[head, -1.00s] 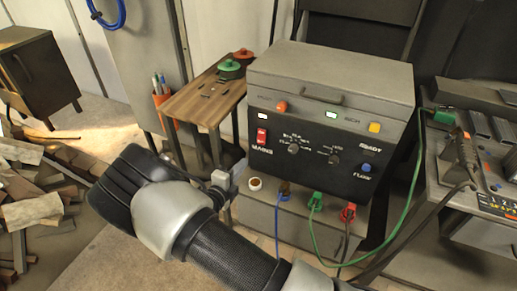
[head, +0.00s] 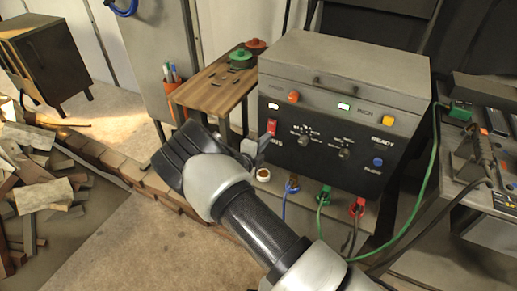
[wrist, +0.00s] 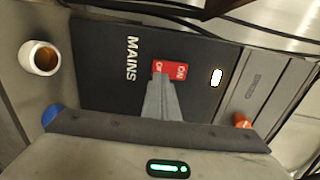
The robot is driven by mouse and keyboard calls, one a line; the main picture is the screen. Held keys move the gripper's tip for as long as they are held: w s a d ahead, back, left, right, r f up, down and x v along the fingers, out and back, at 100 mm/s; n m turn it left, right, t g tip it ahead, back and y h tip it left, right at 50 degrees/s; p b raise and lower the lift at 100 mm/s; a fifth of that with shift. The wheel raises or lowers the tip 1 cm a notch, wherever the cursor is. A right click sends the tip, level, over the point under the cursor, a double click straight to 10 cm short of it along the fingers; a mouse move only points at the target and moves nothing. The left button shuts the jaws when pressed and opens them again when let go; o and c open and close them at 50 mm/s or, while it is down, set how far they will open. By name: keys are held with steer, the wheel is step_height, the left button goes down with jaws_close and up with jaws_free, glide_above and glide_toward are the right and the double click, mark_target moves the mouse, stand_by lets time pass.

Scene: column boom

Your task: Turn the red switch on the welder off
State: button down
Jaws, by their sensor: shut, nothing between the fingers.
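The welder (head: 340,85) is a grey box with a black front panel, in the middle right of the head view. Its red switch (head: 272,127) is at the panel's left, under a lit white lamp. In the wrist view the red switch (wrist: 178,70) sits beside the word MAINS, with lettering at both ends. My gripper (head: 262,147) is shut and empty, just in front of the panel by the switch. In the wrist view the closed fingertips (wrist: 160,80) overlap the switch's lower left part. I cannot tell whether they touch it.
A wooden table (head: 212,90) stands to the left.

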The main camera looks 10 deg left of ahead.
steer(key=shift+x, duration=1.3)
steer(key=shift+w+d+t+b, duration=0.1)
steer(key=shift+w+t+b, duration=0.25)
steer(key=shift+b, duration=0.55)
steer(key=shift+s+f, duration=0.1)
steer(key=shift+s, duration=0.1)
steer(key=p, duration=0.2)
glide_toward(272, 132)
steer(key=s+a+f, duration=0.2)
steer(key=s+f, duration=0.1)
steer(key=s, duration=0.3)
steer(key=shift+s+a+f, duration=0.25)
steer(key=shift+f, duration=0.05)
